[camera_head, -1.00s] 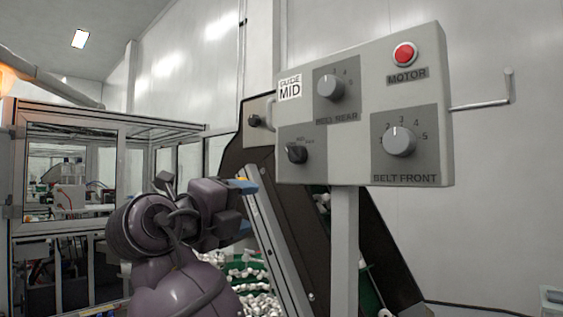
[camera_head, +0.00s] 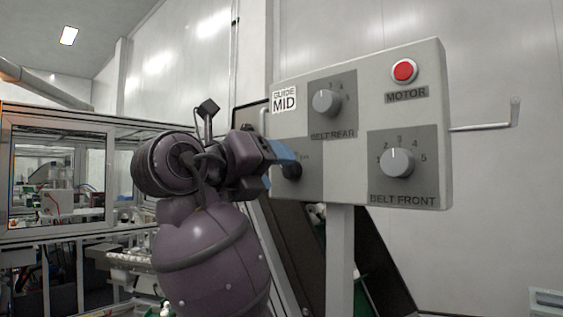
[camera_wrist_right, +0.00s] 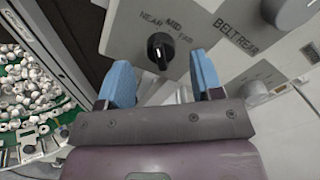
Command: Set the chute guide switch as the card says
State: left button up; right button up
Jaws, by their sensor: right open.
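The white card (camera_head: 284,100) at the panel's upper left reads "GUIDE MID". The chute guide switch is a small black knob (camera_head: 292,170) on the panel's lower left, partly hidden by my gripper in the head view. In the right wrist view the knob (camera_wrist_right: 160,46) has the labels NEAR, MID and FAR around it; I cannot tell its setting surely. My right gripper (camera_head: 286,156) is at the knob's left in the head view. In the wrist view its blue fingers (camera_wrist_right: 163,72) are open and empty, with the knob ahead of the gap between them. My left gripper is not in view.
The grey control panel (camera_head: 362,62) also bears the belt rear dial (camera_head: 326,103), the belt front dial (camera_head: 397,162) and a red motor button (camera_head: 404,71). A rod sticks out at its right. White caps (camera_wrist_right: 22,85) lie at left in the wrist view.

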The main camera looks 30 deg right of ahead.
aim_at(289, 170)
jog(key=shift+x, duration=1.4)
jog(key=c, duration=0.9)
